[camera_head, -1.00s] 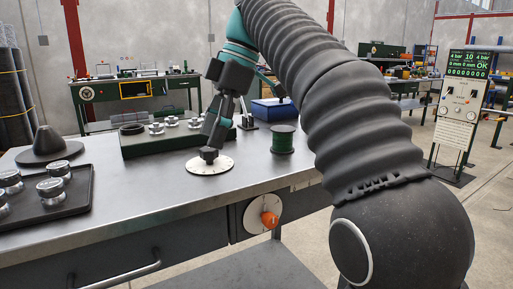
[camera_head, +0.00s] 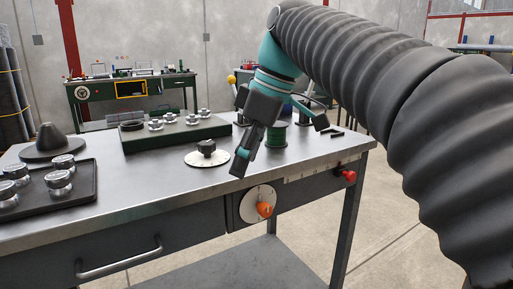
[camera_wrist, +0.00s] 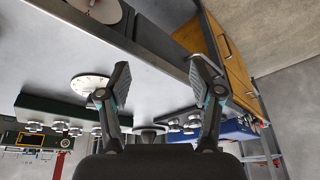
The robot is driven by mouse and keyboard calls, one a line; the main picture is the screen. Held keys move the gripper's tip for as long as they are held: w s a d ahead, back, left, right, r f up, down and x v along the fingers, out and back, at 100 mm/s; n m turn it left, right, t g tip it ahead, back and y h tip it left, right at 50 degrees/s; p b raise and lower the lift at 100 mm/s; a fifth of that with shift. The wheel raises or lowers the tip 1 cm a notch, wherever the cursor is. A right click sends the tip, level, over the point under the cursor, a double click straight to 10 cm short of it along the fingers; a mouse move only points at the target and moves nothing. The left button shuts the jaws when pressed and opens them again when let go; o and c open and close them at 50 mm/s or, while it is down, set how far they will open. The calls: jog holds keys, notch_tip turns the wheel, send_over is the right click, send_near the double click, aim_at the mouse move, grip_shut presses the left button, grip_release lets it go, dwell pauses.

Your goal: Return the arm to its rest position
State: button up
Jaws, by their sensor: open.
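My gripper (camera_head: 241,163) hangs at the end of my arm, over the front right part of the steel bench (camera_head: 130,180). In the wrist view my gripper (camera_wrist: 160,84) has its two fingers spread apart with nothing between them. A black knob on a round white dial plate (camera_head: 206,157) stands on the bench, left of my gripper and apart from it. The dial plate also shows in the wrist view (camera_wrist: 85,84), left of the fingers. My arm, in a ribbed dark sleeve, reaches in from the right and hides the back right of the room.
A dark tray (camera_head: 87,190) with several metal knobs lies at the left. A green block (camera_head: 165,138) with metal pieces is at the back. A green spool (camera_head: 276,135) stands near my gripper. An orange knob (camera_head: 265,209) and a red knob (camera_head: 347,175) project from the bench front.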

jog(key=s+d+f+m+t+h, duration=0.1)
jog(key=s+d+f+m, duration=0.4)
jog(key=f, duration=0.3)
jog(key=s+d+f+m+t+h, duration=0.1)
jog(key=s+d+f+m, duration=0.3)
jog(key=f, duration=0.4)
jog(key=s+d+f+m+t+h, duration=0.2)
jog(key=s+d+f+m, duration=0.3)
jog(key=d+f, duration=0.3)
jog(key=shift+s+d+f+m+t, duration=0.3)
jog(key=shift+f+m+t, duration=0.15)
jog(key=shift+m, duration=0.25)
